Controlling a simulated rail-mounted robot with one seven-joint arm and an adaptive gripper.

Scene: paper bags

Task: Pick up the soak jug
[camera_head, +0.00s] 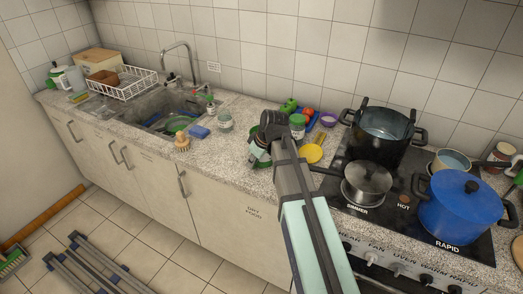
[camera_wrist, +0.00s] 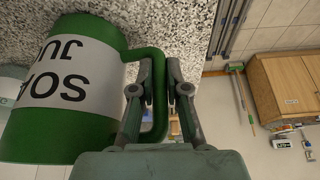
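The soak jug (camera_wrist: 60,85) is green with a white label, whose lettering appears upside down in the wrist view. Its green handle (camera_wrist: 160,118) is between my two fingers (camera_wrist: 160,82), which are close together and appear to press on it from both sides. In the head view the jug (camera_head: 256,155) is on the counter, largely hidden by my gripper (camera_head: 263,140) and arm. The fingertip contact is too small to see there.
The sink (camera_head: 170,112) is left. The hob holds a black pot (camera_head: 380,135), a lidded pan (camera_head: 366,182) and a blue pot (camera_head: 460,208).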

